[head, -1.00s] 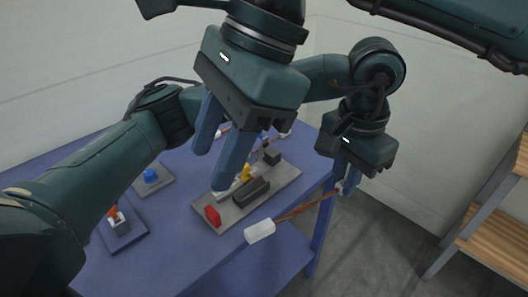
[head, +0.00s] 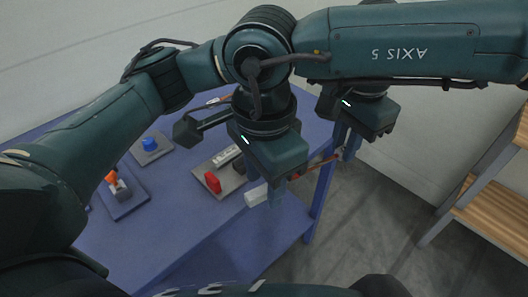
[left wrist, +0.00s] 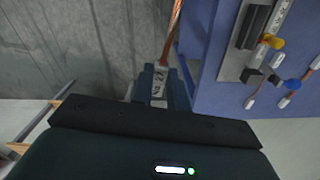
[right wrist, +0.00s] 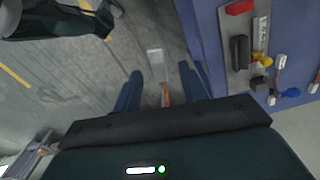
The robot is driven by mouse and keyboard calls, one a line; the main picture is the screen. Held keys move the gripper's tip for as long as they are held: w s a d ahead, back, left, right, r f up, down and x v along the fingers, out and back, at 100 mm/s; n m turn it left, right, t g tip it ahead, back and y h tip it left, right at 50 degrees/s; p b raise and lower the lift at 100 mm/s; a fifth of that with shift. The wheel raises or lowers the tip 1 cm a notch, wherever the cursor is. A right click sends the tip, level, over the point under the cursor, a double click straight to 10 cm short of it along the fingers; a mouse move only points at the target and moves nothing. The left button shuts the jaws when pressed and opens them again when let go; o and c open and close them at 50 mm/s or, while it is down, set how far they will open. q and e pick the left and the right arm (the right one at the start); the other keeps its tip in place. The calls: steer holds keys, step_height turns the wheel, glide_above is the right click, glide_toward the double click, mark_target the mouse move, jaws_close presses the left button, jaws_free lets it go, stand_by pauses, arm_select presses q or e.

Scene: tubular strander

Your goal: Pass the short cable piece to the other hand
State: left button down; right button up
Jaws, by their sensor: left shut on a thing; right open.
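The short cable piece is a copper-coloured strand (head: 318,163) with a white block (head: 257,195) on its near end. My left gripper (left wrist: 160,85) is shut on the white far end of the piece. It holds the piece in the air off the table's right edge; in the head view its fingers (head: 349,148) are partly visible. My right gripper (right wrist: 159,88) is open, its fingers on either side of the strand just behind the white block, with gaps showing on both sides. In the head view, the right gripper (head: 276,190) hides part of the strand.
The blue table (head: 150,225) carries a grey plate (right wrist: 231,82) with a red block (head: 212,182), a black block (right wrist: 239,52) and a yellow part (right wrist: 261,58). A blue button (head: 149,144) and an orange-topped part (head: 111,177) stand left. Wooden shelves (head: 490,222) stand right.

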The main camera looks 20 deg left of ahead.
steer(key=shift+f, duration=0.6)
steer(key=shift+c, duration=0.5)
jaws_close()
arm_select(q)
steer(key=c, duration=1.3)
jaws_free()
